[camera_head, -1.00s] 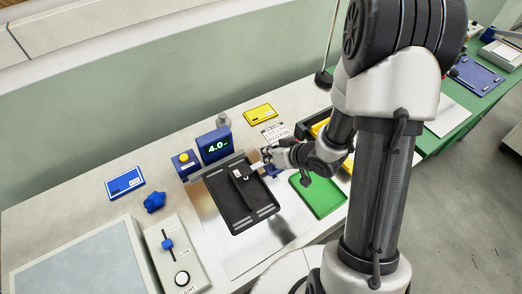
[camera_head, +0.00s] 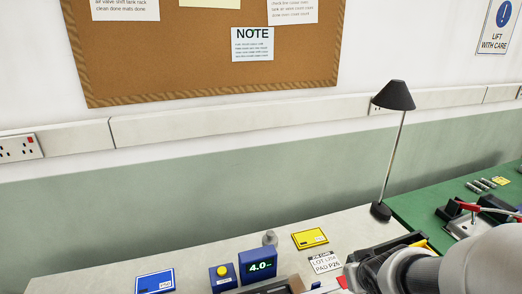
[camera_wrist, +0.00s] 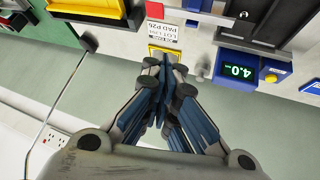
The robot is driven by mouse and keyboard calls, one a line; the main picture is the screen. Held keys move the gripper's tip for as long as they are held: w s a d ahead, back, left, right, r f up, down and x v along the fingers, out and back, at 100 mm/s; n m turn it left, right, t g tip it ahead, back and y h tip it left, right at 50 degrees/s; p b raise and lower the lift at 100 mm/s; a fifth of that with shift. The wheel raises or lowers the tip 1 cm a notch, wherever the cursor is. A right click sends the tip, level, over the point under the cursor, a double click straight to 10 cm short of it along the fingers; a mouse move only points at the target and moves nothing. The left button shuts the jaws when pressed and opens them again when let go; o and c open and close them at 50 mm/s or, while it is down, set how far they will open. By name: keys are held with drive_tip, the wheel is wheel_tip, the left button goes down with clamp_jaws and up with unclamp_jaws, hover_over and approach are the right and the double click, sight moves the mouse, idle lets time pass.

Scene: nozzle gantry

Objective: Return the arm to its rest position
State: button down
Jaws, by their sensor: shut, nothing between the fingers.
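My gripper (camera_wrist: 167,75) shows in the wrist view with its fingers drawn together, shut and empty. It points toward the bench, near a white job card (camera_wrist: 163,33) and a yellow card (camera_wrist: 165,52), with no contact visible. In the head view only part of my arm (camera_head: 440,270) shows at the lower right. My gripper's fingers are not clearly visible there.
A blue display box reading 4.0 (camera_head: 258,266) and a blue box with a yellow button (camera_head: 222,274) stand on the bench. A black desk lamp (camera_head: 393,97) stands near the green bench (camera_head: 425,205). The wall rises behind.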

drive_tip(key=s+a+r+g+b, duration=0.1)
drive_tip(key=s+a, duration=0.3)
drive_tip(key=s, duration=0.5)
drive_tip(key=s+a+r+m+g+y+b, duration=0.1)
drive_tip(key=s+a+r+b, duration=0.2)
drive_tip(key=s, duration=0.7)
drive_tip(key=shift+a+r+g+y, duration=0.3)
drive_tip(key=shift+a+r+g, duration=0.1)
drive_tip(key=shift+a, duration=0.15)
drive_tip(key=shift+w, duration=0.1)
